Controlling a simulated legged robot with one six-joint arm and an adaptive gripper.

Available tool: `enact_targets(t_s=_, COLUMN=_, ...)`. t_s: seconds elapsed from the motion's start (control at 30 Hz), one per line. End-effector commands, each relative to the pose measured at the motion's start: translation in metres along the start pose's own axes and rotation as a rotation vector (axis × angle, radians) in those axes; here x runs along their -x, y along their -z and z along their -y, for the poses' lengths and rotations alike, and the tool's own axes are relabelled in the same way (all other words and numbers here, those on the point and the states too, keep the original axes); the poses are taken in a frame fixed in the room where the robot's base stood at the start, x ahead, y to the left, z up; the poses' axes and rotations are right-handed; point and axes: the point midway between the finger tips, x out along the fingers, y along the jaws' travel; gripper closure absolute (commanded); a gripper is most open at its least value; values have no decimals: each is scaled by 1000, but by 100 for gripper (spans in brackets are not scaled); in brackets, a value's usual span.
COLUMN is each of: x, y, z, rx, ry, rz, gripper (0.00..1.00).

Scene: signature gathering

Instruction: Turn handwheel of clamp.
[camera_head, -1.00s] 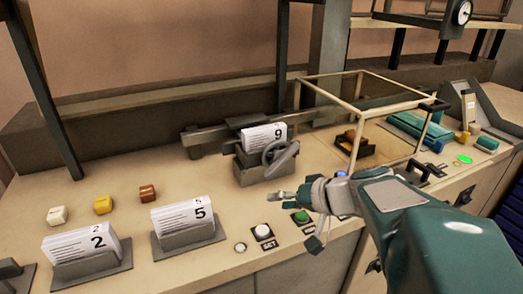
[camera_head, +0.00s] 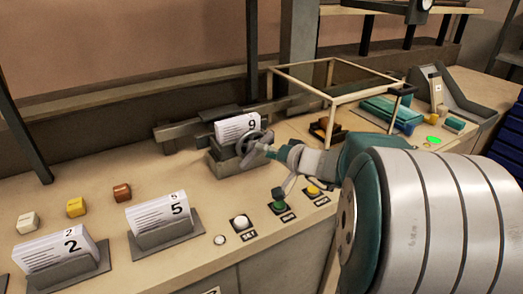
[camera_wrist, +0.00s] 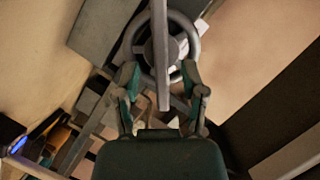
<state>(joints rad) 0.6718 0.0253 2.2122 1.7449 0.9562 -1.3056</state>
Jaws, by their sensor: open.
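The clamp (camera_head: 226,163) is a grey metal block on the bench, holding a stack of white cards marked 9 (camera_head: 236,128). Its grey handwheel (camera_head: 254,150) faces the front right. In the wrist view the round rim of the handwheel (camera_wrist: 190,38) lies just ahead of the fingertips. My gripper (camera_head: 266,151) is at the right side of the wheel in the head view. In the wrist view my gripper (camera_wrist: 162,75) has its two fingers apart, with a grey bar between them. I cannot tell whether the fingers touch the wheel.
Buttons, one of them green (camera_head: 279,206), sit below my arm at the bench front. Card holders marked 2 (camera_head: 70,277) and 5 (camera_head: 165,238) stand at left. A framed clear box (camera_head: 333,101) stands behind my arm.

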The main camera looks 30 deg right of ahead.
Motion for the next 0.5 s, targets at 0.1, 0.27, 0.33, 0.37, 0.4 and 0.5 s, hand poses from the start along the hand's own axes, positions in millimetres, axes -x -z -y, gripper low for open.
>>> enact_targets(t_s=0.1, x=-11, y=0, z=0, rx=0, ry=0, rz=2, gripper=46)
enact_targets(t_s=0.27, x=-15, y=0, z=0, rx=0, ry=-1, rz=0, gripper=46)
enact_targets(t_s=0.33, x=-15, y=0, z=0, rx=0, ry=-1, rz=0, gripper=46)
enact_targets(t_s=0.37, x=-15, y=0, z=0, rx=0, ry=-1, rz=0, gripper=46)
enact_targets(t_s=0.4, x=-15, y=0, z=0, rx=0, ry=-1, rz=0, gripper=46)
enact_targets(t_s=0.5, x=-15, y=0, z=0, rx=0, ry=-1, rz=0, gripper=77)
